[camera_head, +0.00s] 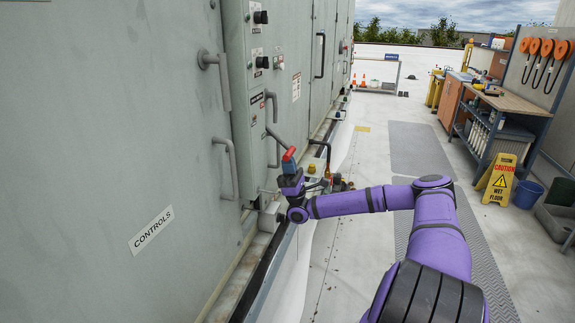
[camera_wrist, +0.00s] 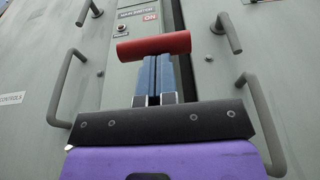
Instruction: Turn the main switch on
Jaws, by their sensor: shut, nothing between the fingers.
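The main switch shows as a red bar-shaped handle (camera_wrist: 153,46) lying across the wrist view, tilted slightly up to the right. It also shows as a small red piece (camera_head: 289,154) by the cabinet in the head view. My gripper (camera_head: 289,163) has blue fingers pressed together and empty. In the wrist view the fingertips (camera_wrist: 155,58) are right at the lower edge of the red handle; I cannot tell whether they touch it. Behind is a label (camera_wrist: 138,14) with "MAIN SWITCH" and a red "ON". The handle's mount is hidden behind the handle and my fingers.
A grey cabinet wall (camera_head: 110,110) fills the left, with bar handles such as the lower one (camera_head: 228,168) sticking out near my gripper. Black knobs (camera_head: 261,17) sit higher up. The roof walkway is open at right, with a yellow caution sign (camera_head: 498,180) and workbench (camera_head: 508,100).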

